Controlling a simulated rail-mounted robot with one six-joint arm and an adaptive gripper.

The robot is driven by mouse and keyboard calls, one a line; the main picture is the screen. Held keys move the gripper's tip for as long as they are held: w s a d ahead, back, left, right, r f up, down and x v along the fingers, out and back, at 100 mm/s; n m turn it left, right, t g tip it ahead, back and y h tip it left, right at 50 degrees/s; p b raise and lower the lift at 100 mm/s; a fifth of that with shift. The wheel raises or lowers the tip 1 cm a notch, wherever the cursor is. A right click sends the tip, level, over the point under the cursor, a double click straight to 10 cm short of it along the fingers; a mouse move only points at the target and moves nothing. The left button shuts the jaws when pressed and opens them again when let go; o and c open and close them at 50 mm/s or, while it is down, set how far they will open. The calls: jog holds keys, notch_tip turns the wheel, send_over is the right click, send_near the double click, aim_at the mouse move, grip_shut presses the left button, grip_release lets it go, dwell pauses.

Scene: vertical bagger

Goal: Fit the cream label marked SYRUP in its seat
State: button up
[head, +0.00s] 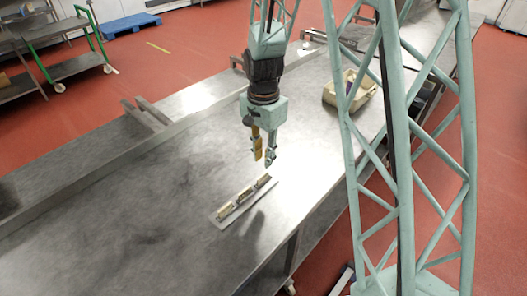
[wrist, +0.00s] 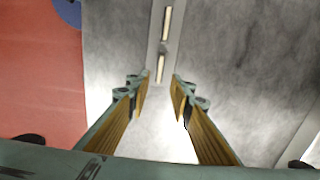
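A narrow pale strip (head: 216,219) lies flat on the steel table and carries cream pieces (head: 244,195) in a row. The wrist view shows part of the same strip (wrist: 154,35), with one cream label (wrist: 160,68) nearer and another (wrist: 167,22) farther off. No lettering can be read, so I cannot tell which is SYRUP or where its seat is. My gripper (head: 264,159) points down above the table, just beyond the strip's right end. In the wrist view my gripper (wrist: 160,88) is open, its yellow-brown finger pads apart with nothing between them.
A cream bin (head: 349,91) with contents I cannot make out stands farther back on the table (head: 110,195). A raised ledge runs along the table's far left side. The table around the strip is clear. Shelving with a green frame (head: 95,30) stands on the red floor.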

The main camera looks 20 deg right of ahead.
aim_at(264, 175)
jog(key=shift+f, duration=4.85)
jog(key=shift+c, duration=0.2)
grip_shut()
